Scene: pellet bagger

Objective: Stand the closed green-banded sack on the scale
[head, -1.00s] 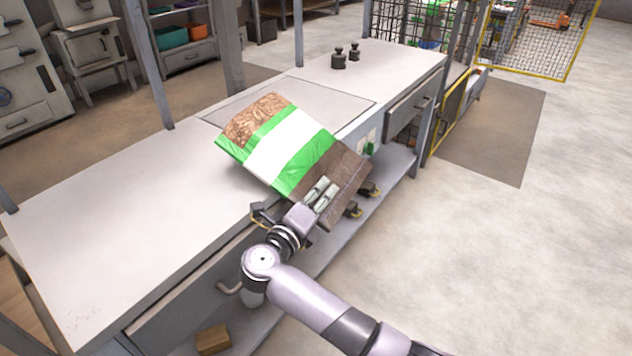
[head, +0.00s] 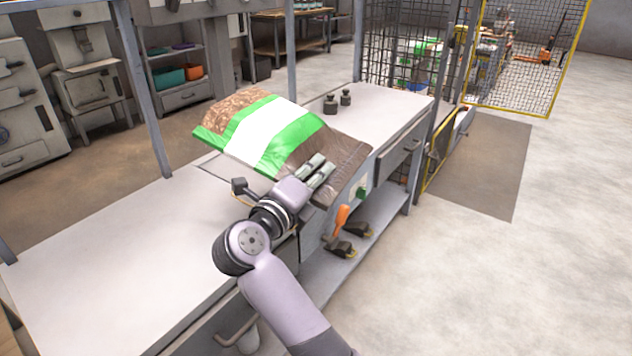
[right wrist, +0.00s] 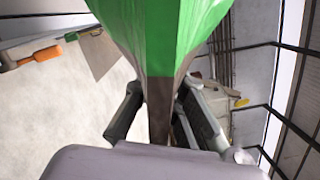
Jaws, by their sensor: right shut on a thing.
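The green-banded sack (head: 268,131) has a brown patterned end, green and white bands and a dark brown end. It hangs tilted, nearly lying flat, above the bench in the head view. My right gripper (head: 318,170) is shut on its dark brown end. In the right wrist view, the sack (right wrist: 160,40) runs between the fingers of the right gripper (right wrist: 160,110). The scale plate (head: 228,170) lies in the bench top beneath the sack, which hides most of it. My left gripper is not in view.
Two dark weights (head: 331,104) stand on the bench top (head: 110,250) behind the sack. An orange-handled tool (head: 341,220) is on the lower shelf at the bench front. The near left bench top is clear. A yellow-framed mesh fence (head: 515,60) stands at the back right.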

